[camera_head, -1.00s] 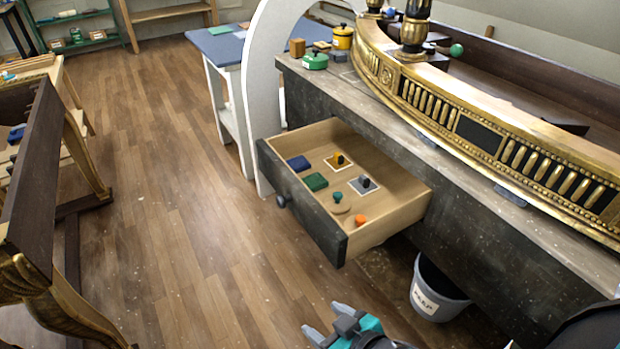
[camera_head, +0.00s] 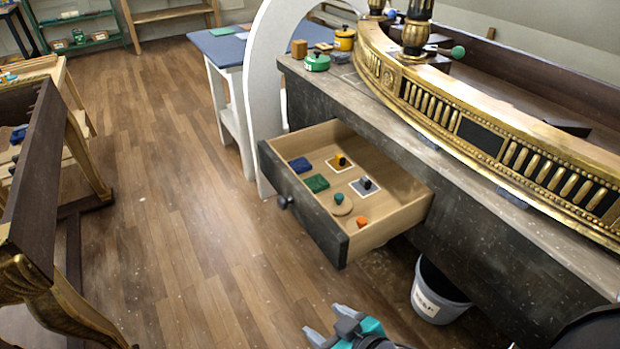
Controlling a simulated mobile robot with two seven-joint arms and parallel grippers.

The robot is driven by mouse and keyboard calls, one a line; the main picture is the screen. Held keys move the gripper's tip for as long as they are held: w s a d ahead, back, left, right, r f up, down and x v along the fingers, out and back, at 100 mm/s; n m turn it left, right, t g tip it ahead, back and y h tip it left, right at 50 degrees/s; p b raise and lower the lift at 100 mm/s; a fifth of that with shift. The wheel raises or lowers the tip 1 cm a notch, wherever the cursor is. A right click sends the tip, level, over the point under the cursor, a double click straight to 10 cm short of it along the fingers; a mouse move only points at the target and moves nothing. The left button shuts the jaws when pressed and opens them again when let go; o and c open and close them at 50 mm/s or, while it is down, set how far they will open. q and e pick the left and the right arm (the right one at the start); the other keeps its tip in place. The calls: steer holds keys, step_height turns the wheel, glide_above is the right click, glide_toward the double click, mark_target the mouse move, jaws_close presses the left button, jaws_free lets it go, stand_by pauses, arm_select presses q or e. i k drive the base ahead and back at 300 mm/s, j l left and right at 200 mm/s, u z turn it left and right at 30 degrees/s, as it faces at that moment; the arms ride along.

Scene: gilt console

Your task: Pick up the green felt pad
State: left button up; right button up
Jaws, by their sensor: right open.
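The green felt pad (camera_head: 316,183) lies flat in the open drawer (camera_head: 395,222), near its front wall. A blue pad (camera_head: 299,165) lies just behind it, towards the far end. My right gripper (camera_head: 322,333) is at the bottom edge of the head view, open and empty. It is outside the drawer, in front of and below it in the picture, well apart from the green pad. My left gripper is not in view.
A grey bin (camera_head: 437,297) stands below the bench. A white arch (camera_head: 262,95) rises beyond the drawer.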

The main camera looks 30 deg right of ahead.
mark_target(316, 183)
steer(key=z, duration=1.95)
steer(key=i+j+z, duration=0.1)
steer(key=j, duration=0.35)
steer(key=i+j, duration=0.1)
steer(key=j, duration=0.4)
steer(key=l+z, duration=0.05)
